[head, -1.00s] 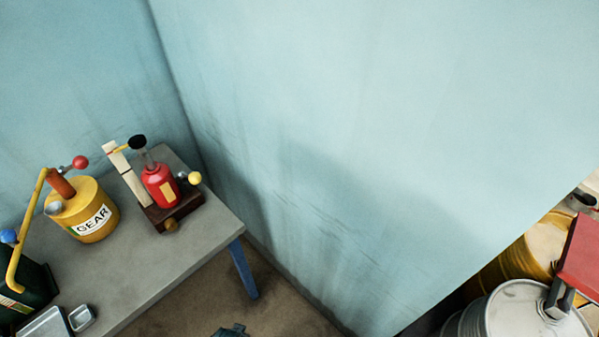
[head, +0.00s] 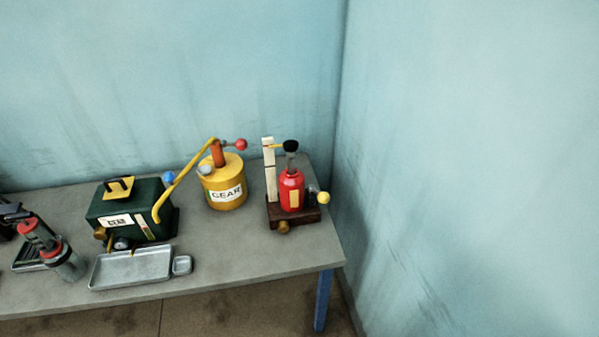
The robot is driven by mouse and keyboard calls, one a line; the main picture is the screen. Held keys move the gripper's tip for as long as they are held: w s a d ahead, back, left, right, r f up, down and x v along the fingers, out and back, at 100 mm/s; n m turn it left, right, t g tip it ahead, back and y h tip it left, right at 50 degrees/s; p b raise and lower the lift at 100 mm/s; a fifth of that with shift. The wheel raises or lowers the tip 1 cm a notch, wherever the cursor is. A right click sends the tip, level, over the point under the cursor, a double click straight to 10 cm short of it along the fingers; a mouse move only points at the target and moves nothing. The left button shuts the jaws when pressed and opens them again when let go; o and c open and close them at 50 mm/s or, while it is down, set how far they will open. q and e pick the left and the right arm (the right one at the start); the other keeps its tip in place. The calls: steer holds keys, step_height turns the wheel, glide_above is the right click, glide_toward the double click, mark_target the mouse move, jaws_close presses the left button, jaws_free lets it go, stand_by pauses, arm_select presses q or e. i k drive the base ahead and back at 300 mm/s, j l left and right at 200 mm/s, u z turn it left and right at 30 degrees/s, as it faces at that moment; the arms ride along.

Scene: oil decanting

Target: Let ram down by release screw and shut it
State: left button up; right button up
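A red bottle jack (head: 291,194) stands upright on a dark brown base (head: 302,214) near the right end of the bench. Its ram rises from the top with a black cap (head: 290,147) on it. A cream upright post (head: 269,170) stands at its left, and a yellow pointer reaches from the cap to the post. A yellow ball knob (head: 323,198) is at the jack's right side. A brass knob (head: 284,227) is low at the front of the base. I cannot tell which knob is the release screw. Neither gripper is in view.
On the grey bench (head: 230,265) stand a yellow GEAR can (head: 224,187) with a crank, a dark green box (head: 134,214), a metal tray (head: 130,268), a small dish (head: 182,265) and a red-and-grey cylinder (head: 58,254). Blue walls close the back and right.

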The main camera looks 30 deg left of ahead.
mark_target(283, 227)
steer(key=u, duration=1.2)
